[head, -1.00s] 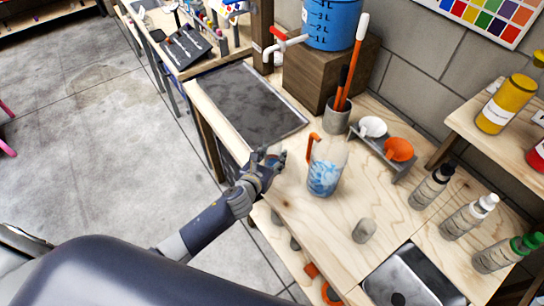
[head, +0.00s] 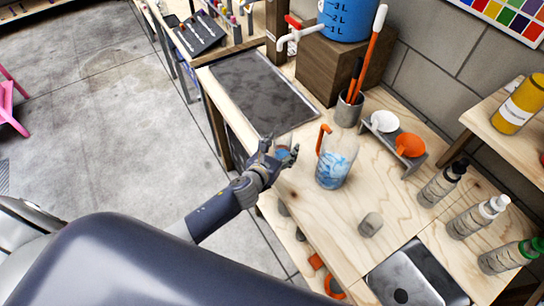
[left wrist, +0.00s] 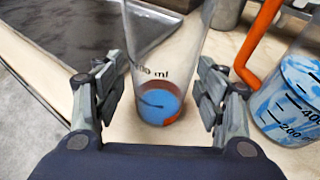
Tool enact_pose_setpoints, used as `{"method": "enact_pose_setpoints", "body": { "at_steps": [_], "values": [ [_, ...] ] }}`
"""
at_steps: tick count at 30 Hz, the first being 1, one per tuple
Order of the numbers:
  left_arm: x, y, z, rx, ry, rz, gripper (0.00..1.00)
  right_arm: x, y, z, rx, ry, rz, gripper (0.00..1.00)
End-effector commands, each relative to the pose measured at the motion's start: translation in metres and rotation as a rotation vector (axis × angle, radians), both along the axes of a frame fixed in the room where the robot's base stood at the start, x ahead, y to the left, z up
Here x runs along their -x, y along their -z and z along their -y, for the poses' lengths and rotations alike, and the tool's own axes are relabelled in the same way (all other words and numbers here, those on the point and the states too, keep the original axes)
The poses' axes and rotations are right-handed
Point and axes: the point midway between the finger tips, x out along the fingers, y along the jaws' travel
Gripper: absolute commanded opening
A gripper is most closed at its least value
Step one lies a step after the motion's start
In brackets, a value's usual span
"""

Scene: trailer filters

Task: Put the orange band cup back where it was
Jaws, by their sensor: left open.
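A clear cup (left wrist: 160,60) with a millilitre scale stands on the bench, with blue liquid (left wrist: 158,107) and an orange-red patch low in it. I take it for the orange band cup; a full band is not clear. My left gripper (left wrist: 157,85) is open, with one finger on each side of the cup and no clear grip on it. In the head view my left gripper (head: 279,151) is at the bench's front edge and hides most of the cup. My right gripper is not in view.
A jug (head: 334,168) with blue-white contents and an orange handle stands just right of the cup. A dark mat (head: 262,92) lies behind left. A grey piece (head: 370,224), bottles (head: 440,185) and a metal tray (head: 405,275) are to the right.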

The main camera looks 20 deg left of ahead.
Motion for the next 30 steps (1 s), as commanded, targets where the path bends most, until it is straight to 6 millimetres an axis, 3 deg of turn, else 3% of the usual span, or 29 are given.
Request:
{"method": "enact_pose_setpoints", "body": {
  "at_steps": [16,21,30],
  "values": [
    [0.089,-0.032,-0.009,0.000,0.002,-0.002,0.65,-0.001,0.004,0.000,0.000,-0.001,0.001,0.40],
    [0.102,-0.037,-0.010,-0.001,0.001,-0.001,0.65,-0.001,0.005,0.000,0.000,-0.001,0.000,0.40],
    [0.104,-0.039,-0.011,0.000,0.001,0.000,0.65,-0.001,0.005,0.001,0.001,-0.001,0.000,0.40]
  ]
}}
